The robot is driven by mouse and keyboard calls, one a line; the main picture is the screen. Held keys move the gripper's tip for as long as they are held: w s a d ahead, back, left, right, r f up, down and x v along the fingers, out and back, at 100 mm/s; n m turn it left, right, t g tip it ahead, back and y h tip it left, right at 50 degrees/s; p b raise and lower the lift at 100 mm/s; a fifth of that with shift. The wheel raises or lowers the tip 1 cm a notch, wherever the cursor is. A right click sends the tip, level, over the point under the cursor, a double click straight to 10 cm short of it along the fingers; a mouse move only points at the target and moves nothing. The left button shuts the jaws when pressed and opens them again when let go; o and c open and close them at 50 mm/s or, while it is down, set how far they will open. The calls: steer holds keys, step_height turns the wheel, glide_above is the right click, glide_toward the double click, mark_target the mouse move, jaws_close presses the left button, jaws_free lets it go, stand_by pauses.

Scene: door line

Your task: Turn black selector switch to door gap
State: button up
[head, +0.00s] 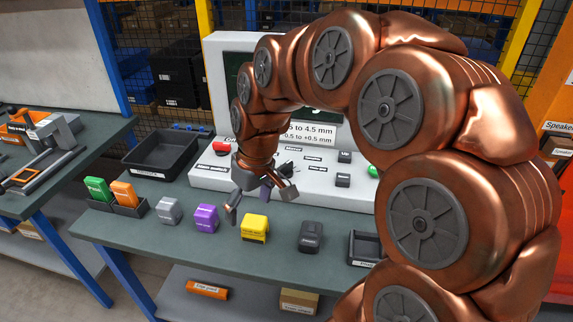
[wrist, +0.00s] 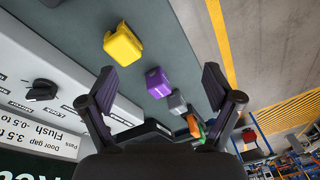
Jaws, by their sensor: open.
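The black selector switch (wrist: 40,91) sits on the pale face of the console at the left of the wrist view, with small labels around it. It is outside my fingers, to their left. In the head view a dark part that looks like the switch (head: 284,168) shows just behind my gripper, mostly hidden. My gripper (head: 262,203) is open and empty in front of the console, above the bench. Its two spread fingers also show in the wrist view (wrist: 158,76). I cannot read which label the switch points at.
The console (head: 210,172) carries a red button (head: 221,147), a green button (head: 374,171) and labelled keys. On the bench below stand grey, purple (head: 206,218), yellow (head: 255,228) and black blocks (head: 311,236). A black tray (head: 165,153) lies left of the console.

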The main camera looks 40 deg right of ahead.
steer(key=w+d+t, duration=0.2)
steer(key=w+d, duration=0.9)
steer(key=d, duration=0.1)
steer(key=t, duration=0.1)
glide_toward(286, 165)
steer(key=f, duration=0.2)
steer(key=shift+h, duration=0.3)
steer(key=shift+w+a+p+x, duration=0.1)
steer(key=shift+p+x, duration=0.15)
steer(key=shift+x, duration=1)
steer(key=shift+w+a+p+x, duration=0.1)
steer(key=shift+p+x, duration=0.1)
steer(key=shift+x, duration=1.1)
steer(key=shift+w+a+p+x, duration=0.15)
steer(key=shift+p+x, duration=0.1)
steer(key=shift+x, duration=1)
steer(key=shift+r, duration=0.2)
steer(key=shift+c, duration=0.3)
steer(key=c, duration=1.1)
